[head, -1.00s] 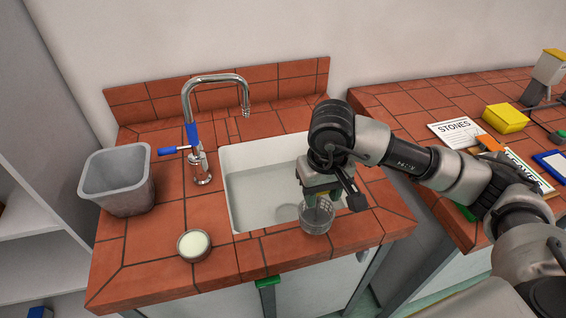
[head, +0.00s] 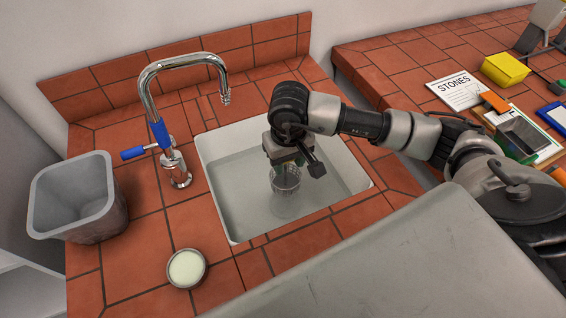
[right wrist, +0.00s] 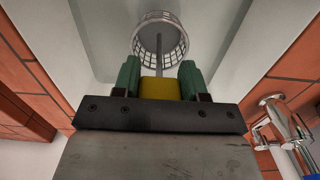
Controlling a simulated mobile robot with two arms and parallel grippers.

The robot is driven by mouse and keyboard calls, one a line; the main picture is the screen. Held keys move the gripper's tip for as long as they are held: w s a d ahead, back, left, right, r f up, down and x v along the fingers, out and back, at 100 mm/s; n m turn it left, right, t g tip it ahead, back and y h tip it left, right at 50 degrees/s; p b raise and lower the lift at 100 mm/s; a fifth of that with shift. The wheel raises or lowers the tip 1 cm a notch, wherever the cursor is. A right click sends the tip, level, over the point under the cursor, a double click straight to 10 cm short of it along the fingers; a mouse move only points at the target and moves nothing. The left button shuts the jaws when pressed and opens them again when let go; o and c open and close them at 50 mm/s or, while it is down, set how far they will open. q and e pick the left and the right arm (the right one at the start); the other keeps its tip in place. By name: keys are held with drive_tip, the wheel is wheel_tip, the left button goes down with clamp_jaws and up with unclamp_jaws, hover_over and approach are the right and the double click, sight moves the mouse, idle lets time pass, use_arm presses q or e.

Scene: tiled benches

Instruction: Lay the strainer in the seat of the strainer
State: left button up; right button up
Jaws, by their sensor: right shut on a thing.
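The strainer (head: 286,180) is a small grey mesh basket. It hangs from my right gripper (head: 288,160) over the sink basin (head: 235,190), inside the basin's outline. In the right wrist view the round basket of the strainer (right wrist: 160,38) lies beyond the fingertips, with a thin stem leading to a yellow block (right wrist: 160,89). The green fingers of my right gripper (right wrist: 158,76) are shut on that yellow block. The seat of the strainer cannot be made out clearly; the area under the basket is partly hidden by it. My left gripper is not in view.
A chrome tap (head: 170,125) with a blue lever arches left of the basin. A grey bin (head: 80,200) and a small pale-filled bowl (head: 186,268) stand on the left bench. The right bench holds a STONES card (head: 455,90) and a yellow box (head: 506,70).

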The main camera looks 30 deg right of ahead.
sight(287, 185)
drive_tip(key=f, duration=0.3)
drive_tip(key=shift+w+d+f, duration=0.1)
drive_tip(key=shift+w+f, duration=0.1)
drive_tip(key=shift+f, duration=0.05)
drive_tip(key=shift+b, duration=0.4)
drive_tip(key=shift+s+b, duration=0.1)
drive_tip(key=shift+b, duration=0.3)
wheel_tip(287, 185, down, 7)
drive_tip(key=b, duration=0.7)
drive_tip(key=shift+b, duration=0.4)
drive_tip(key=shift+f+b, duration=0.4)
drive_tip(key=shift+b, duration=0.05)
drive_tip(key=o, duration=1.2)
drive_tip(key=shift+o, duration=0.2)
drive_tip(key=shift+r, duration=0.1)
wheel_tip(287, 185, up, 11)
drive_tip(key=shift+f+b, duration=0.15)
drive_tip(key=shift+b, duration=0.2)
